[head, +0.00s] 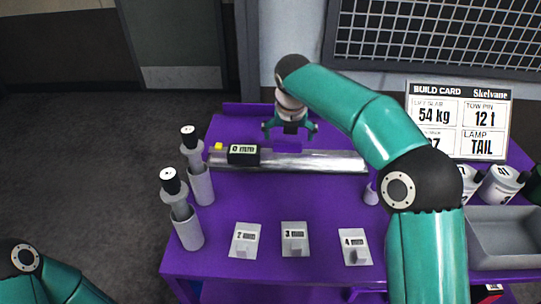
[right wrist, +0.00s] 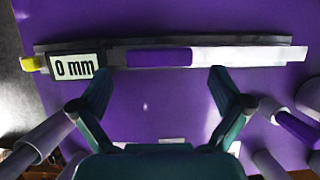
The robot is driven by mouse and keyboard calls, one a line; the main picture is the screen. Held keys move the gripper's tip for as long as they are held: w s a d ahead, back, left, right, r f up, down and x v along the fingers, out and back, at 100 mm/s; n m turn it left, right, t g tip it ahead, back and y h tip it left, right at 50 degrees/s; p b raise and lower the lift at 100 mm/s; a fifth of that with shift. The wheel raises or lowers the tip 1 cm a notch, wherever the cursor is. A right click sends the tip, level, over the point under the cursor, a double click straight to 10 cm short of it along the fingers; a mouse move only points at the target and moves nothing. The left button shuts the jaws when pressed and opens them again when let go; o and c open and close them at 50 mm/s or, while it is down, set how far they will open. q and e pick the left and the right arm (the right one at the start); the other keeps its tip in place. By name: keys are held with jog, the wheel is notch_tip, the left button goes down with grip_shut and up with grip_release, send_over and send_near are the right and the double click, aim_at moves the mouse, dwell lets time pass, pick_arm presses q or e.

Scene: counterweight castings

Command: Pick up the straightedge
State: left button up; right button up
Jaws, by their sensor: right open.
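The straightedge (head: 325,161) is a long silver bar lying along the back of the purple table. In the right wrist view its pale right part (right wrist: 240,56) and a purple middle section (right wrist: 160,57) show. A black block with a white label (head: 243,154) is at its left end; the label (right wrist: 75,67) reads 0 mm in the wrist view. My right gripper (head: 289,131) is open above the middle of the bar. In the wrist view its spread fingertips (right wrist: 161,76) are on the near side of the bar, with nothing between them. My left gripper is out of view.
Two grey cylinders with black tops (head: 202,185) (head: 187,230) stand at the table's left. Small labelled cards (head: 245,240) (head: 294,239) (head: 355,247) lie along the front. A grey tray (head: 507,222) and white containers (head: 500,184) are at right. The table's middle is clear.

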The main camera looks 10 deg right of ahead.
aim_at(288, 143)
jog(key=x, duration=0.4)
jog(key=shift+f, duration=0.4)
jog(key=c, duration=1.5)
jog(key=shift+r, duration=0.15)
jog(key=shift+c, duration=0.5)
